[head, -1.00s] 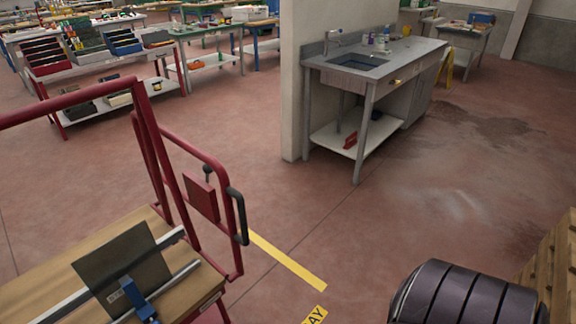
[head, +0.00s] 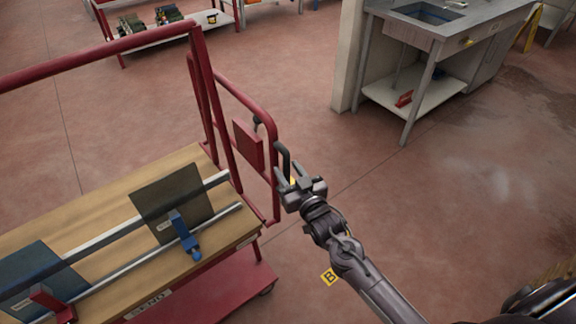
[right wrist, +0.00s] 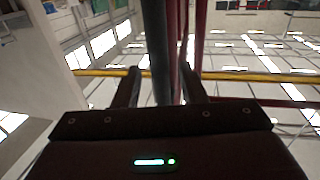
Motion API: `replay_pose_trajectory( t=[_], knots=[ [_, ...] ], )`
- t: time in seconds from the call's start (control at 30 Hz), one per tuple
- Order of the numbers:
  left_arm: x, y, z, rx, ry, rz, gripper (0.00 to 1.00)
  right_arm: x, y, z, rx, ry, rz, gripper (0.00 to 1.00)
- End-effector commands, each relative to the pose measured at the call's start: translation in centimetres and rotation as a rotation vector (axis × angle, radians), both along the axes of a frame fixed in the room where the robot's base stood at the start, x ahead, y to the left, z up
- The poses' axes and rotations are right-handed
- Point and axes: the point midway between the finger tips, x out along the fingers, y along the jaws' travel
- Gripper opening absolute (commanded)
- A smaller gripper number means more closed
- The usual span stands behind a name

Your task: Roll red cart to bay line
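The red cart (head: 205,110) stands at the left of the head view, with a red tube frame, a wooden deck and a red lower shelf marked SEND. A black handle grip (head: 285,160) is on its right side frame. My right gripper (head: 294,182) is at that grip. In the right wrist view its open fingers (right wrist: 160,78) stand on either side of the dark bar (right wrist: 157,45), with gaps showing. A yellow floor plate with a B (head: 329,277) lies partly behind my right arm; most of the bay line is hidden. My left gripper is not in view.
A grey sink bench (head: 425,100) and a white wall end (head: 350,55) are at the upper right. The floor between cart and bench is clear.

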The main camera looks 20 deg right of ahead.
Motion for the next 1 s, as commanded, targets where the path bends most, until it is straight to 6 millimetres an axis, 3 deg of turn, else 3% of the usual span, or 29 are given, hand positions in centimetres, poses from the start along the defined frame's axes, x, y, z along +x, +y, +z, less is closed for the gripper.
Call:
replay_pose_trajectory(
  t=[0.13, 0.43, 0.73, 1.0],
  knots=[
    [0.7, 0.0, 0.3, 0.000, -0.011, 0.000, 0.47, 1.3, 0.2, 0.1, 0.001, 0.000, 0.001, 0.38],
    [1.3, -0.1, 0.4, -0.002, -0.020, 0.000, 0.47, 1.6, 0.3, -0.1, 0.000, 0.001, 0.001, 0.38],
    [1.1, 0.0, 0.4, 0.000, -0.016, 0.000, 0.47, 1.5, 0.3, -0.1, 0.000, 0.001, 0.001, 0.01],
    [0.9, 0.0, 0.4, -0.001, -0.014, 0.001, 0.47, 1.5, 0.2, -0.1, 0.000, 0.001, 0.000, 0.00]
  ],
)
